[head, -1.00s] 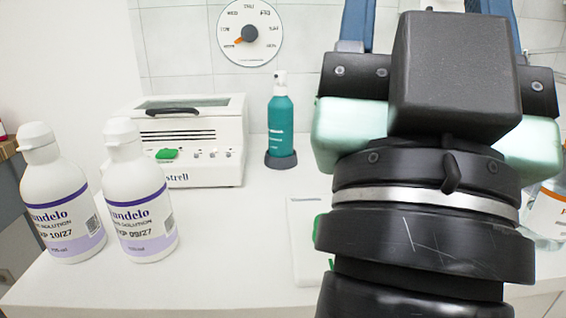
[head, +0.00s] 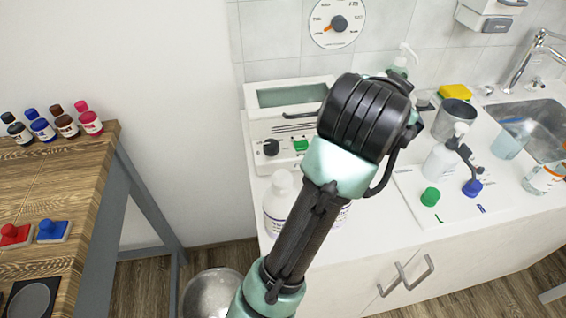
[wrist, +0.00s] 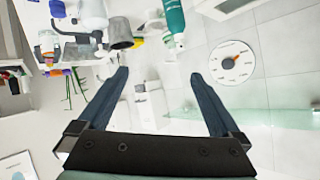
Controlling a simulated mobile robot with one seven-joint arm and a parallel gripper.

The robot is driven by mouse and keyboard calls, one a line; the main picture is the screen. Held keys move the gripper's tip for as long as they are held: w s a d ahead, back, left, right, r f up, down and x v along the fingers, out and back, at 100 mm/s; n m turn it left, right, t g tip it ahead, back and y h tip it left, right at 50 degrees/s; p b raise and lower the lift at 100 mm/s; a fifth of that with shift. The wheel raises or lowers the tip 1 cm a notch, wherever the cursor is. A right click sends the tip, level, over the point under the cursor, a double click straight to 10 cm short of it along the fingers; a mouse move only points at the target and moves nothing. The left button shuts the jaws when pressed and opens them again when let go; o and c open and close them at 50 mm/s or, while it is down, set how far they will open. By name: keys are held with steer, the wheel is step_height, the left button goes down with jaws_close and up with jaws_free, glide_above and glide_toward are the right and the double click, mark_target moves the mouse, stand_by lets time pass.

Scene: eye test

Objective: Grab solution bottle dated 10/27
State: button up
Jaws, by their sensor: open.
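A white solution bottle (head: 276,208) stands at the front left corner of the white counter in the head view, partly behind my arm. A second white bottle (head: 343,216) is just to its right, almost wholly hidden by my arm. Neither date is readable now; a second ago the left bottle read EXP 10/27 and the right one EXP 09/27. My gripper (wrist: 159,75) shows in the wrist view with its two blue-grey fingers wide apart and nothing between them. The fingers are hidden in the head view. I cannot make out the solution bottles in the wrist view.
A white machine (head: 262,130) stands behind the bottles. Right of my arm are a pump bottle (head: 438,165), a grey cup (head: 456,114), green (head: 430,196) and blue (head: 472,188) knobbed pieces and a sink (head: 535,125). A wooden table (head: 85,180) with small bottles stands left.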

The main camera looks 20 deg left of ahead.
steer(key=s+a+g+y+p, duration=0.1)
steer(key=s+a+g+p, duration=0.3)
steer(key=p, duration=0.5)
steer(key=g+p, duration=0.8)
steer(key=p, duration=0.1)
glide_above(278, 176)
steer(key=shift+w+d+f+y, duration=0.2)
steer(key=shift+f+y, duration=0.2)
steer(key=shift+f, duration=0.15)
steer(key=f+b, duration=0.1)
steer(key=f, duration=0.2)
steer(key=f+b, duration=0.1)
steer(key=f, duration=0.3)
steer(key=shift+s+a+f, duration=0.15)
steer(key=shift+s, duration=0.05)
steer(key=shift+w+d+f+p, duration=0.1)
steer(key=shift+f+p, duration=0.15)
steer(key=shift+f, duration=1.25)
steer(key=shift+w+d+f+p, duration=0.1)
steer(key=shift+f+p, duration=0.1)
steer(key=shift+f, duration=1.25)
steer(key=shift+r, duration=0.1)
jaws_close()
